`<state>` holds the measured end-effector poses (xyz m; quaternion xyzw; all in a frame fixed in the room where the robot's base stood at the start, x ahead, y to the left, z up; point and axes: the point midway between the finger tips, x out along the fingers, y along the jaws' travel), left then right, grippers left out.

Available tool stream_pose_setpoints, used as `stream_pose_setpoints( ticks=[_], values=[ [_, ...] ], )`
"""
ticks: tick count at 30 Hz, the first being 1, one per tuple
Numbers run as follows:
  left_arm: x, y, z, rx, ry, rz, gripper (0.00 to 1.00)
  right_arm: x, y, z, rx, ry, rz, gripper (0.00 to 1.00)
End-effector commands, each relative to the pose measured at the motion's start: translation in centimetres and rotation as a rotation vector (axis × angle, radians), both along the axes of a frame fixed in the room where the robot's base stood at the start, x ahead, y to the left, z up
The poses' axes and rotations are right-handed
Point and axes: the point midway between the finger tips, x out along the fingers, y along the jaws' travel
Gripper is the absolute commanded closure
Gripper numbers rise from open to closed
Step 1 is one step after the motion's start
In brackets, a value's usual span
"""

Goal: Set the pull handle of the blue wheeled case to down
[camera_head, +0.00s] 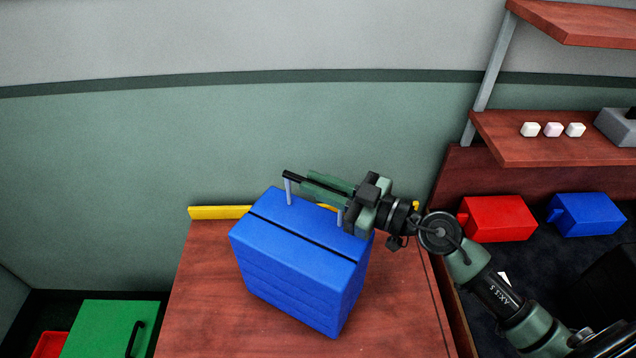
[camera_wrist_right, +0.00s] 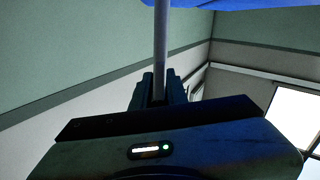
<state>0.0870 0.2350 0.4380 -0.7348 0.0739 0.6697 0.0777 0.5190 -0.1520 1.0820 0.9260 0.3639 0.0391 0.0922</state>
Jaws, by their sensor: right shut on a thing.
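The blue wheeled case (camera_head: 300,258) stands on the red-brown table (camera_head: 205,290), with a dark seam along its top. Its pull handle (camera_head: 288,190) stands a short way up on thin grey posts, with a dark grip bar on top. My right gripper (camera_head: 325,186) reaches in from the right above the case and is shut on the handle's bar, hiding much of it. In the right wrist view, one grey handle post (camera_wrist_right: 161,45) runs up past the fingers towards the blue case (camera_wrist_right: 255,4). My left gripper is not in view.
A yellow strip (camera_head: 220,212) edges the table's back by the wall. On the right are a red case (camera_head: 497,219), another blue case (camera_head: 586,214) and a shelf (camera_head: 500,143) with small pale blocks. A green box (camera_head: 105,328) stands lower left.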

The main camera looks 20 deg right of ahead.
Motion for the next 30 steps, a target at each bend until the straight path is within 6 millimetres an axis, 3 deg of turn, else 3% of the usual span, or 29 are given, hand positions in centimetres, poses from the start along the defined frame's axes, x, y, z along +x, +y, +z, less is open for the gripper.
stream_pose_setpoints(
  ticks=[1, 6, 15, 16, 18, 30],
  values=[
    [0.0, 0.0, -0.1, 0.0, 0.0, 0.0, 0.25, 0.0, 0.0, -1.1, 0.001, 0.01, -0.002, 1.0],
    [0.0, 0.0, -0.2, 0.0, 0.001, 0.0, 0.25, -0.1, 0.0, -2.8, 0.0, 0.012, -0.001, 1.0],
    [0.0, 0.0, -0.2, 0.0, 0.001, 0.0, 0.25, -0.1, 0.0, -3.1, -0.005, 0.011, 0.0, 1.0],
    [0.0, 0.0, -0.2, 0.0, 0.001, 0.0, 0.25, -0.1, 0.0, -3.0, -0.004, 0.012, 0.0, 0.78],
    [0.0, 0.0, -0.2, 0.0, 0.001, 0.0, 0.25, -0.1, 0.0, -3.0, -0.004, 0.01, -0.001, 0.64],
    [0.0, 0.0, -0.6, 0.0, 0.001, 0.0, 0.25, -0.6, -0.6, -3.0, -0.002, 0.009, -0.002, 0.64]
  ],
)
